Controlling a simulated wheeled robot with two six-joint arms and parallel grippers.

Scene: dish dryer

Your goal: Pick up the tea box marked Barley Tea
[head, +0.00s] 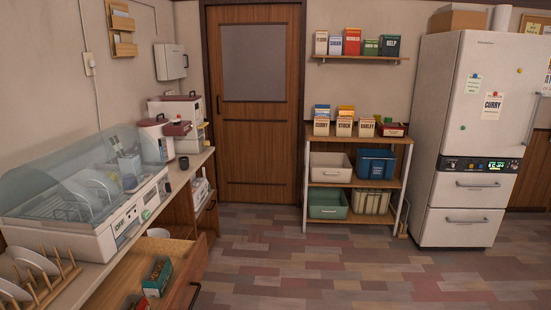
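A small cream box (367,129) stands in the front row on top of the wooden shelf unit, between another cream box and a red box. Its label is small and seems to read "Barley"; I cannot make out a second word. Two similar cream boxes stand to its left, one (344,127) seemingly marked "Stock" and one (321,127) seemingly marked "Curry". Neither of my grippers shows in the head view.
The shelf unit (309,165) stands against the back wall, between the wooden door and the fridge (460,135). Open floor (330,270) lies before it. At left are a counter with a dish dryer (90,230) and an open drawer (195,265) jutting out.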

